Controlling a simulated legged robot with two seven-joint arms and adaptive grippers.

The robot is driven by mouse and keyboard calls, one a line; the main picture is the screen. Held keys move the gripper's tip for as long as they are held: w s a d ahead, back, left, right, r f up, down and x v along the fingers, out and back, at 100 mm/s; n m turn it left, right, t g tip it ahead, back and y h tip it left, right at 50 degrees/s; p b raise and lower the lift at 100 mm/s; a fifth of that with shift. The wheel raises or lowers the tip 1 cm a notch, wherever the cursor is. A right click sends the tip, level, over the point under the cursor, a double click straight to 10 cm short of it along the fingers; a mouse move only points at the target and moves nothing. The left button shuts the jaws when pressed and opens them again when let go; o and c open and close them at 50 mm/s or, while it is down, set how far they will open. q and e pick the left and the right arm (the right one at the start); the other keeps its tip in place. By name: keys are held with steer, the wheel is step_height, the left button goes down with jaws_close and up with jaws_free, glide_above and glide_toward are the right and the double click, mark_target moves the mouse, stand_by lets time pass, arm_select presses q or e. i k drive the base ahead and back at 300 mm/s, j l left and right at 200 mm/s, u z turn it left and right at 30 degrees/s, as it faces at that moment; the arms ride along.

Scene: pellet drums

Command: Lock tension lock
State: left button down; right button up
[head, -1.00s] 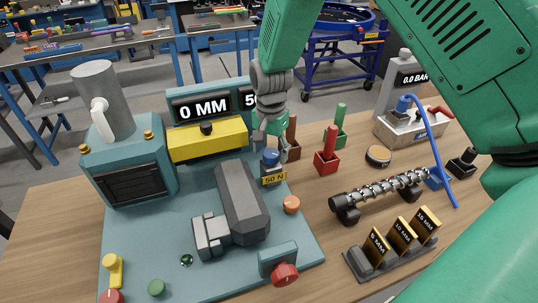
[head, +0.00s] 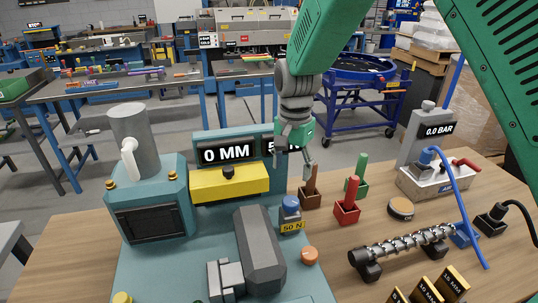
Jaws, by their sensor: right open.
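A small unit with a blue knob (head: 291,202) on top and a yellow "50 N" label (head: 291,226) stands at the right edge of the teal machine base (head: 150,270). No part is marked as the tension lock, so I cannot tell for certain whether this unit is it. My right gripper (head: 297,160) points down above the blue knob, apart from it. Its fingers are spread and nothing is between them. The gripper partly covers the second display behind it. My left gripper is out of view.
A grey angular block (head: 260,250) is in front. Brown (head: 312,190), red (head: 347,205) and green (head: 357,180) handled blocks stand right of the gripper. A screw shaft (head: 403,245) lies at right.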

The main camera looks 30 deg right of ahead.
mark_target(308, 254)
steer(key=k, duration=1.5)
